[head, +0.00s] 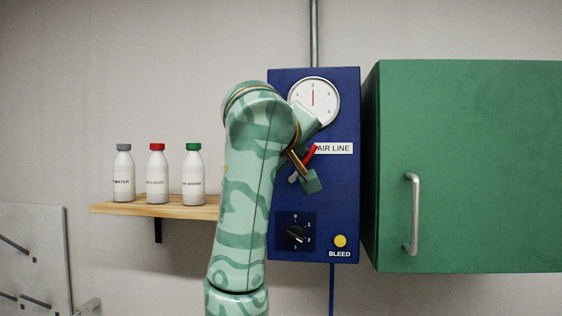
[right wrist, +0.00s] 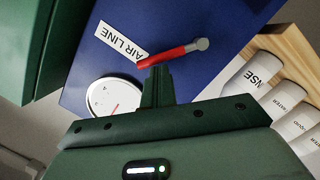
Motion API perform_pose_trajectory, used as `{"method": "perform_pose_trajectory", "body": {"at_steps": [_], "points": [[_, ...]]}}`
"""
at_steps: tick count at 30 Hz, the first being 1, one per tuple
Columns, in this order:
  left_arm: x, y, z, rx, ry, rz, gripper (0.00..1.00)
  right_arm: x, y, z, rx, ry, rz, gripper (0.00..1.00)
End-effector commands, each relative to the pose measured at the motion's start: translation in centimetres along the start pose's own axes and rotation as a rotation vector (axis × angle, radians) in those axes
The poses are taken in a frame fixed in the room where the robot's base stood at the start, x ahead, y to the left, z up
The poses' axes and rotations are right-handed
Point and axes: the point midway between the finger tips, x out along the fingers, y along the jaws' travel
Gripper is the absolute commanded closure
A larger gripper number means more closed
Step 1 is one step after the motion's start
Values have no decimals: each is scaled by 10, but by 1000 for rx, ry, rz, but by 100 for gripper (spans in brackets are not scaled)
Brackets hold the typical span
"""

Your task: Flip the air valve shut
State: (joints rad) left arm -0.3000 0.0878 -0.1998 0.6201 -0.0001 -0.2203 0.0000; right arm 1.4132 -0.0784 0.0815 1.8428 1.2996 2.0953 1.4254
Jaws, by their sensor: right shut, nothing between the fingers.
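The air valve has a red lever (head: 309,156) on the blue panel, left of the AIR LINE label. The lever slants up and right from its grey pivot end, and my arm partly covers it. In the right wrist view the red lever (right wrist: 165,56) lies just beyond my fingertips, with its grey end (right wrist: 202,44) to the right. My right gripper (head: 312,182) is shut and empty beside the lever. Its closed fingers (right wrist: 158,72) overlap the lever's lower edge in the wrist view; I cannot tell whether they touch. My left gripper is out of view.
The blue panel (head: 343,205) also carries a round gauge (head: 325,101), a black dial (head: 295,234) and a yellow BLEED button (head: 340,241). A green cabinet (head: 470,160) with a handle (head: 411,215) stands close on the right. A wooden shelf (head: 125,208) at left holds three bottles.

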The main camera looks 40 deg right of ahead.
Motion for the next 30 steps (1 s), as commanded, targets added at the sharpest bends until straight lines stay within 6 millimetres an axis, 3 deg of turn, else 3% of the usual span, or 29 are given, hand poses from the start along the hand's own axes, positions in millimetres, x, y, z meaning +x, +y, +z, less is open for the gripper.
{"method": "perform_pose_trajectory", "body": {"at_steps": [6, 21, 30], "points": [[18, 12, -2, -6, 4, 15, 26, 4, 2, 14, 198, -3, -50, 100], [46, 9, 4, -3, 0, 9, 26, 10, 4, 38, 634, -2, -159, 100], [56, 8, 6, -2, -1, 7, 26, 12, 1, 47, 740, -2, -185, 100]]}}
